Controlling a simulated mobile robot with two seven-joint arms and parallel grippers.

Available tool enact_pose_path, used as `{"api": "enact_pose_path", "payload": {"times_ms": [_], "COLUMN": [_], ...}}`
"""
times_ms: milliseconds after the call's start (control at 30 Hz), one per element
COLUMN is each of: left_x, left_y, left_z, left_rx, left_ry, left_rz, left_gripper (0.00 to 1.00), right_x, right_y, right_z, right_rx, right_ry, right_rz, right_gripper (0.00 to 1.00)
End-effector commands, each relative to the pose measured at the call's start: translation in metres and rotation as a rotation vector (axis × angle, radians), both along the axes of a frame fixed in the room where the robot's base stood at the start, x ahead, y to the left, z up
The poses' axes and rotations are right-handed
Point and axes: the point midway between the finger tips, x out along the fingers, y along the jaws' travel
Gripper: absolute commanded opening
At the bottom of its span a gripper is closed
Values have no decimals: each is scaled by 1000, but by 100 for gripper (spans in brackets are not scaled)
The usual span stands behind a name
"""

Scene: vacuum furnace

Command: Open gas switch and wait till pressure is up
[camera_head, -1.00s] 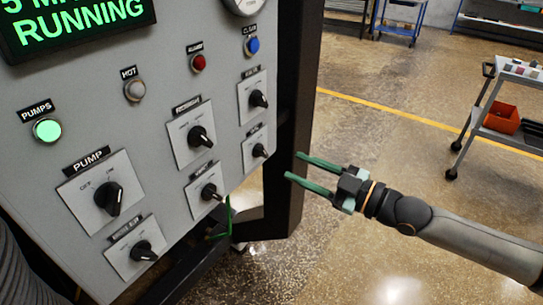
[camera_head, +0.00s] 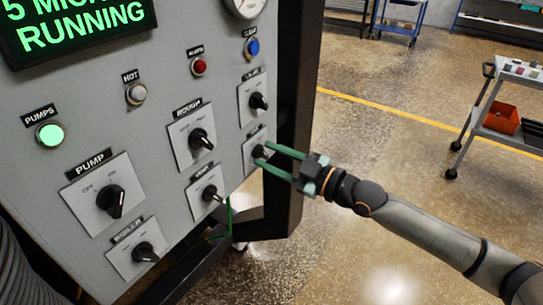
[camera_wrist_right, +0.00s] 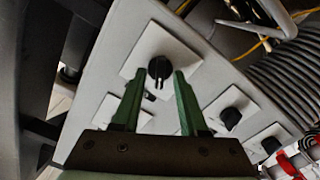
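The grey control panel (camera_head: 150,130) carries several black rotary switches on pale plates. My right gripper (camera_head: 262,153) is open at the lower right switch (camera_head: 257,153), whose label is too small to read. In the wrist view my right gripper (camera_wrist_right: 158,76) has its green fingertips on either side of a black knob (camera_wrist_right: 160,66). I cannot tell whether they touch it. The display (camera_head: 75,30) shows green text with "5 MIC" and "RUNNING", partly cut off. A round gauge (camera_head: 245,6) is cut off at the top. My left gripper is out of view.
Other switches, such as the pump switch (camera_head: 111,200), sit close by. The pumps lamp (camera_head: 50,133) glows green. A dark frame post (camera_head: 298,110) stands right beside the panel. A cart with an orange bin (camera_head: 500,118) stands at right; open floor lies between.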

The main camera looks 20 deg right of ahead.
Motion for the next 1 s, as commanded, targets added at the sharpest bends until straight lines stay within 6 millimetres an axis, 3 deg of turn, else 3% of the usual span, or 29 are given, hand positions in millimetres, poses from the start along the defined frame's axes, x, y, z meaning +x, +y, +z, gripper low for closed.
{"api": "enact_pose_path", "payload": {"times_ms": [33, 367, 1000], "left_x": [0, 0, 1], "left_y": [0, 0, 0], "left_z": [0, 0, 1], "left_rx": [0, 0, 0], "left_ry": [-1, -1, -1], "left_rz": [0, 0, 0], "left_gripper": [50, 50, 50], "right_x": [0, 0, 0], "right_y": [0, 0, -1], "right_z": [0, 0, 0], "right_rx": [0, 0, 24], "right_ry": [0, 0, 18], "right_rz": [0, 0, 0], "right_gripper": [36, 0, 0]}}
